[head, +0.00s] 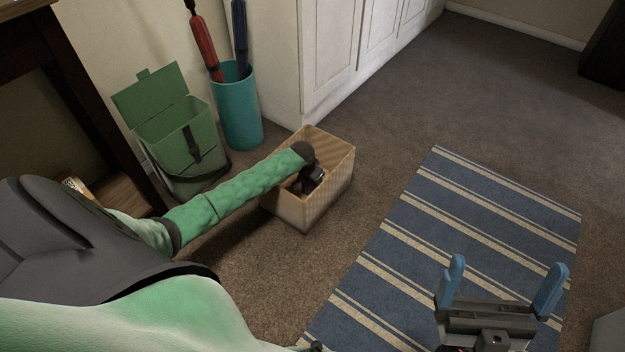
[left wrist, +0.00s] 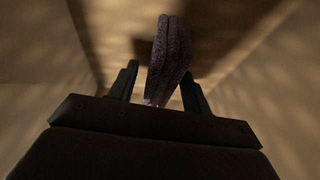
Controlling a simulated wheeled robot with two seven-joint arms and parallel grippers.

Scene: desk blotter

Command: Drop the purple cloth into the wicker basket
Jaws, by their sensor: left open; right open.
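The wicker basket (head: 336,187) is a tan, open-topped box on the carpet, near the middle of the head view. My left gripper (head: 311,182) reaches down into it from the left. In the left wrist view, the basket's tan walls (left wrist: 38,55) rise on both sides. The dark purple cloth (left wrist: 171,45) is folded and stands between my left gripper's parted fingers. I cannot tell whether it touches the basket floor. The cloth is not discernible in the head view. My right gripper (head: 506,272), with blue fingertips, is open and empty above the striped rug.
A green open-lidded bag (head: 178,145) and a teal bin (head: 238,108) holding umbrellas stand behind the basket. A white cabinet (head: 325,50) is at the back. The blue striped rug (head: 450,215) lies to the right, with clear carpet beyond.

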